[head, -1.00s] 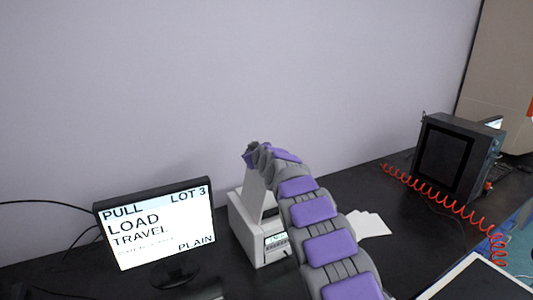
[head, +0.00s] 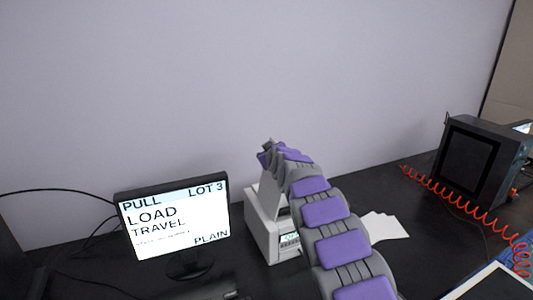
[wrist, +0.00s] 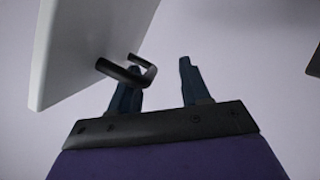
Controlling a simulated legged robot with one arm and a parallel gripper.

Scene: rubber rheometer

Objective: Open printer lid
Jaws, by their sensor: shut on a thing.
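The white printer (head: 258,233) stands on the black bench right of the monitor, with its lid (head: 269,192) raised steeply. My gripper (head: 268,152) is at the top of the raised lid, and my arm covers the printer's right side. In the wrist view the lid (wrist: 85,45) is a pale panel at upper left, with a black bracket-shaped handle (wrist: 122,72) sticking out. My gripper (wrist: 160,68) holds this handle at its left finger. A gap shows between the fingers, and the exact contact is hard to see.
A monitor (head: 178,222) stands left of the printer with cables behind it. White sheets (head: 383,227) lie right of my arm. A dark box-shaped device (head: 475,160) and a red coiled cord (head: 460,205) are farther right. A plain wall is close behind.

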